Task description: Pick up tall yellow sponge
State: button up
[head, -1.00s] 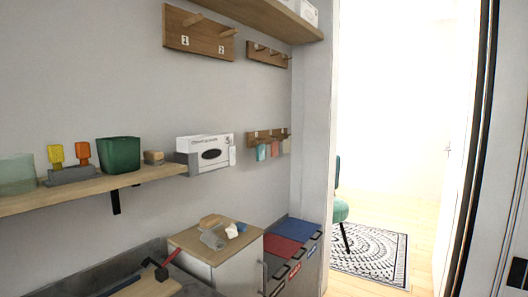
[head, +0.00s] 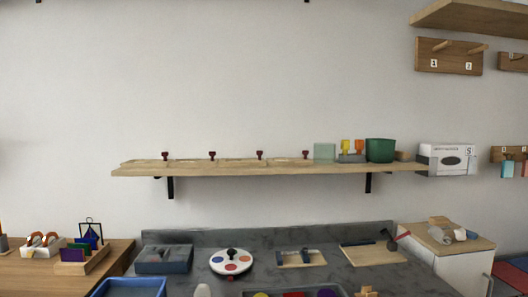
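A small yellow upright item (head: 346,147) stands next to an orange one (head: 359,147) in a grey holder (head: 352,158) on the wooden wall shelf. I cannot tell from this distance whether either is the tall yellow sponge. My gripper is not in view.
A wooden table (head: 25,272) is at left, the white cabinet (head: 466,272) at right.

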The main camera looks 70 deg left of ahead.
aim_at(345, 144)
jog(key=u, duration=2.45)
jog(key=k+l, duration=0.05)
jog(key=l, duration=0.05)
